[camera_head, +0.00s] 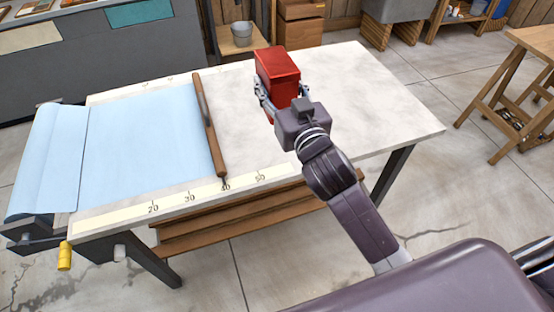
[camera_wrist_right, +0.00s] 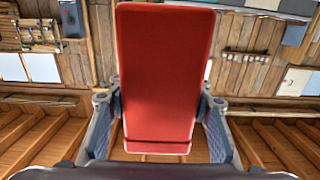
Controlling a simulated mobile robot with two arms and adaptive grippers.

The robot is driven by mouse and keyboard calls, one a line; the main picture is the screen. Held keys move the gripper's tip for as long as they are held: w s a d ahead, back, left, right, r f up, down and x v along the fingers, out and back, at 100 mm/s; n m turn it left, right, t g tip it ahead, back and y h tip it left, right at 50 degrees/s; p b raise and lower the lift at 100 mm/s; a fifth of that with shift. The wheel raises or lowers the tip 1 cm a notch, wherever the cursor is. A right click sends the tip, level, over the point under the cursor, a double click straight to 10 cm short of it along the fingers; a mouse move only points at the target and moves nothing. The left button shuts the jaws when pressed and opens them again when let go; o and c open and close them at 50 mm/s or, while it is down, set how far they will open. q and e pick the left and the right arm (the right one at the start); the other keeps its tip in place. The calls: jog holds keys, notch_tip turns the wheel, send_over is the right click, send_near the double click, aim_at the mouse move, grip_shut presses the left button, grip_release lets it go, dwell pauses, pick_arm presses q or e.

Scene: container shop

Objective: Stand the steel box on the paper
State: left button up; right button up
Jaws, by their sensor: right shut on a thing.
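The steel box is a red box with a lid (camera_head: 277,68), in the head view at the far middle of the table. It fills the middle of the right wrist view (camera_wrist_right: 167,75). My right gripper (camera_head: 279,100) is shut on the red box, one finger on each side of it. I cannot tell whether the box touches the table. The light blue paper (camera_head: 150,140) lies flat on the left part of the table and runs from a roll (camera_head: 48,160) at the left end. My left gripper is not in view.
A wooden bar with a dark handle (camera_head: 208,125) lies along the paper's right edge, between paper and box. A measuring strip (camera_head: 170,204) runs along the table's front edge. The white tabletop (camera_head: 375,105) is clear to the right. A wooden trestle table (camera_head: 520,75) stands farther right.

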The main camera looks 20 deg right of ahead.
jog(key=b, duration=0.2)
send_over(277, 160)
notch_tip(277, 160, down, 14)
jog(key=shift+f+b, duration=1.05)
jog(key=shift+f, duration=1.8)
jog(key=o, duration=1.2)
jog(key=shift+f, duration=0.25)
jog(key=o, duration=0.5)
jog(key=shift+r, duration=0.1)
